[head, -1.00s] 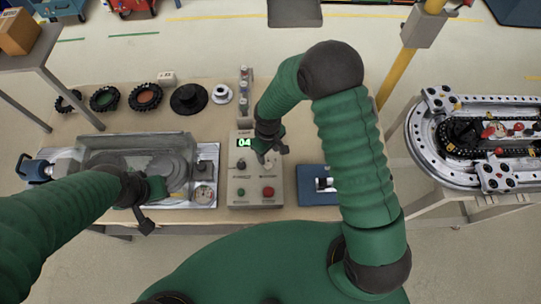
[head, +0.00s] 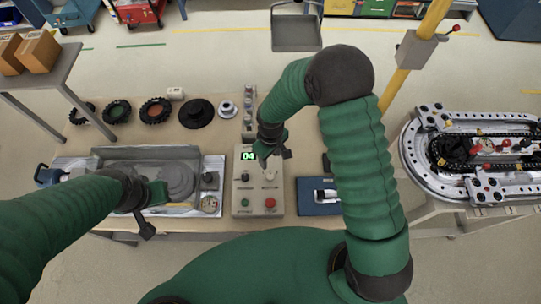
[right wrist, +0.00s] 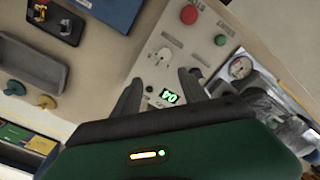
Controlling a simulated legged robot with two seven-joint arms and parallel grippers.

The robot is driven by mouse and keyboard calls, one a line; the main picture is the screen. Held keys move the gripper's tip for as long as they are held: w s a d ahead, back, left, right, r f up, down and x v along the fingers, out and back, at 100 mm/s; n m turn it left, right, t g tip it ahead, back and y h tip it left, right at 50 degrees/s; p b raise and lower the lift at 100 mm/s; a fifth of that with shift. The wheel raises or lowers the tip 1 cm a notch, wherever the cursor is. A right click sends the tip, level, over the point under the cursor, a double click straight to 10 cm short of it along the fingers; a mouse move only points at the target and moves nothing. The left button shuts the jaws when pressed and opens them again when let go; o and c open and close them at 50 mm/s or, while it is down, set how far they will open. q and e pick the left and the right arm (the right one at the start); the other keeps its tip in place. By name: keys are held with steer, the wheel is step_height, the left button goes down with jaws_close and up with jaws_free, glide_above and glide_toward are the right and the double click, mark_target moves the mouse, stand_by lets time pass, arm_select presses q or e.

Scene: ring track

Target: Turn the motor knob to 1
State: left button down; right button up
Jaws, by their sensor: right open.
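The control box (head: 258,190) stands on the bench, with a lit green display (head: 248,156) reading 04. A dark knob (head: 245,177) is on its left and a light knob (head: 270,177) on its right; their labels are too small to read. My right gripper (head: 272,158) is open above the box's upper part, just beyond the light knob. In the right wrist view its fingers (right wrist: 160,88) straddle the display, and the light knob (right wrist: 163,57) lies ahead of the fingertips, apparently untouched.
A red button (head: 270,203) and green button (head: 245,203) sit below the knobs. Tyres (head: 117,111) line the back. The ring track (head: 475,155) is at far right.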

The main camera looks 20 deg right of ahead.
step_height(320, 180, up, 8)
steer(key=p, duration=0.5)
steer(key=shift+a+p, duration=0.25)
steer(key=shift+p, duration=0.1)
steer(key=shift+a+f, duration=0.1)
steer(key=shift+a, duration=0.05)
step_height(320, 180, up, 17)
steer(key=b, duration=0.4)
steer(key=shift+w+f, duration=0.1)
steer(key=shift+f, duration=0.05)
